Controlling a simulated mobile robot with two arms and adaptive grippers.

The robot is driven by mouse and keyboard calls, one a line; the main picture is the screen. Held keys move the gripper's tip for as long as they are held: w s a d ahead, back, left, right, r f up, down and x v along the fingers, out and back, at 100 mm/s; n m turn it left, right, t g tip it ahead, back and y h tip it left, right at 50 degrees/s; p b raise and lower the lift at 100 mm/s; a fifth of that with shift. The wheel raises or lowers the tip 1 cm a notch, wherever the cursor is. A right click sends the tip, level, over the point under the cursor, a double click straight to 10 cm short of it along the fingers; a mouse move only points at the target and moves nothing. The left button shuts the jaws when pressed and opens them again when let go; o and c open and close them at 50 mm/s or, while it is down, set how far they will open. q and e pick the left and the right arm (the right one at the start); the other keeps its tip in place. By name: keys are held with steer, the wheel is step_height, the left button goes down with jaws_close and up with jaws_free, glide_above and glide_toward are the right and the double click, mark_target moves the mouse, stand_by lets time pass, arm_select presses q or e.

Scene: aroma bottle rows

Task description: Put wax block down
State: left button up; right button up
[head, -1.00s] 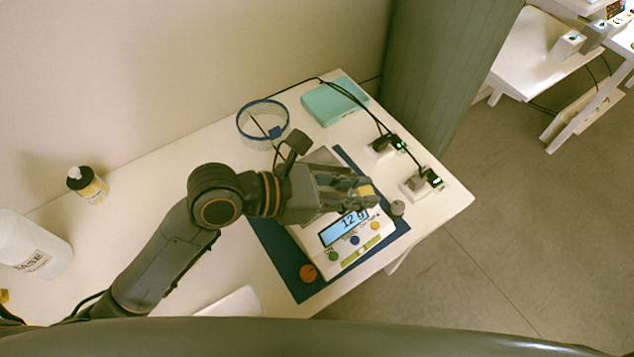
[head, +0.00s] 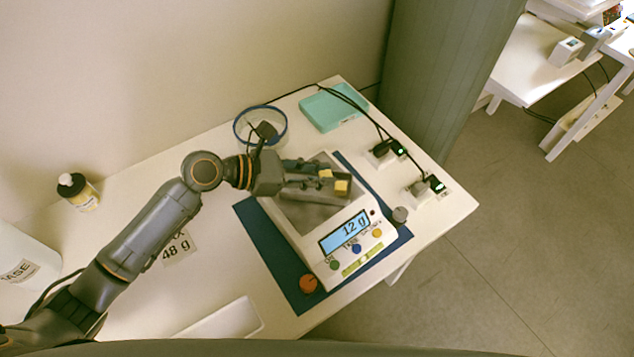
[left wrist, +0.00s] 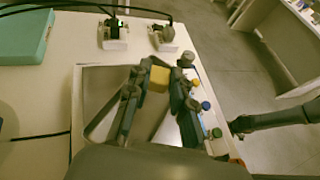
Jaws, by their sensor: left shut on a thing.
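My left gripper (head: 335,183) is over the steel pan of the white scale (head: 318,236), shut on a small yellow wax block (head: 341,186). In the left wrist view the block (left wrist: 158,77) sits between the fingertips (left wrist: 160,82). A second yellow patch shows by the fingers in the head view; I cannot tell if it is the same block. I cannot tell whether the block touches the pan. The scale's display (head: 345,231) reads 12 g. The scale stands on a dark blue mat (head: 280,268).
A clear blue-rimmed dish (head: 260,127) and a teal box (head: 333,108) stand behind the scale. Cabled plugs (head: 421,190) lie at the right. A white tray (head: 225,318) lies in front.

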mark_target(315, 191)
arm_select(q)
steer(key=shift+w+f, duration=0.1)
steer(key=shift+f, duration=1.7)
steer(key=o, duration=0.5)
steer(key=shift+a+f, duration=0.1)
steer(key=shift+f, duration=0.05)
steer(key=shift+o, duration=0.2)
steer(key=shift+a+r, duration=0.15)
steer(key=shift+r, duration=0.05)
steer(key=v, duration=1.1)
steer(key=shift+a+r+b, duration=0.25)
steer(key=shift+b, duration=0.2)
